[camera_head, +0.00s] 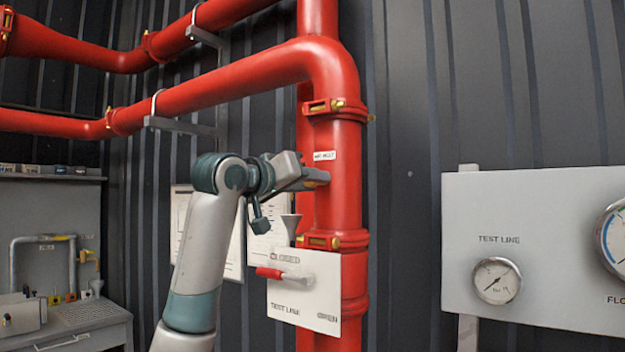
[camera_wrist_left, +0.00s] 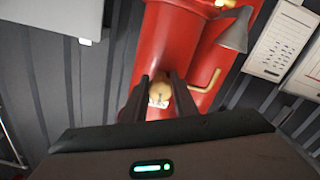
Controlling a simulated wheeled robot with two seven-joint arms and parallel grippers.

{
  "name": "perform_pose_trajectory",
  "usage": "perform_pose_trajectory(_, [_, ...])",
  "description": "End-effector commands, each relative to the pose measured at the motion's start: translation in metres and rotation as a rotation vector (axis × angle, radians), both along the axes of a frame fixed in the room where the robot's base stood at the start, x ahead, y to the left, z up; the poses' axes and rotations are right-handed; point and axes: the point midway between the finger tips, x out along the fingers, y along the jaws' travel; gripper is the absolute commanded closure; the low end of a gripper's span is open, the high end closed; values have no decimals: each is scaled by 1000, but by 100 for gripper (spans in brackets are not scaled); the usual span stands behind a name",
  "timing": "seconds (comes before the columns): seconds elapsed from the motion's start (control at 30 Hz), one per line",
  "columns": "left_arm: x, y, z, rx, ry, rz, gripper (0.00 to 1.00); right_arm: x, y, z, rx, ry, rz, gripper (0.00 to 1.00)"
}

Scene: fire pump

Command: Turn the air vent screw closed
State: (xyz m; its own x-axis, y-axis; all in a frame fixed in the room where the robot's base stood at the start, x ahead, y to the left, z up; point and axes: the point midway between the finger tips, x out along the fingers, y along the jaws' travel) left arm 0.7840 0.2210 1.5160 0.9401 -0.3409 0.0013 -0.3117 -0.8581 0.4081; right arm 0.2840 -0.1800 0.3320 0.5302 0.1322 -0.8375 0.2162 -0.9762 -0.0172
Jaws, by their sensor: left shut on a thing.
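The red vertical pipe (camera_head: 338,200) carries a small white label (camera_head: 324,156) that seems to read air vent. My left gripper (camera_head: 318,178) reaches in from the left, just below that label at the pipe's front. In the left wrist view, the brass air vent screw (camera_wrist_left: 160,92) sits between the two dark fingers of my left gripper (camera_wrist_left: 159,95), which are shut on it. In the head view the gripper hides most of the screw. My right gripper is in neither view.
Below the gripper are a grey funnel (camera_head: 291,226) and a white test line panel (camera_head: 312,300) with a red-handled lever (camera_head: 272,273). A gauge panel (camera_head: 540,215) stands at the right. A bent brass pipe (camera_wrist_left: 207,82) is close to the fingers.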

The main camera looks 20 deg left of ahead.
Motion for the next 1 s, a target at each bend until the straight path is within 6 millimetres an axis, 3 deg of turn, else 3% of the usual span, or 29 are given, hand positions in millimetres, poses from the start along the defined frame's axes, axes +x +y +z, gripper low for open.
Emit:
perform_pose_trajectory(0.3, [1, -1, -5, 143, -40, -2, 97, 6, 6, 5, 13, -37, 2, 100])
perform_pose_trajectory(0.8, [1, -1, -6, 168, -49, -2, 97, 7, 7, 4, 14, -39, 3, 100])
perform_pose_trajectory(0.83, [1, -1, -6, 167, -49, -2, 72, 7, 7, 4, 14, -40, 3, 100])
perform_pose_trajectory(0.9, [1, -1, -5, 167, -51, -3, 56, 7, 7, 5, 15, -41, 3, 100])
perform_pose_trajectory(1.0, [1, -1, -4, 166, -53, -2, 56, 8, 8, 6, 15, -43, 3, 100])
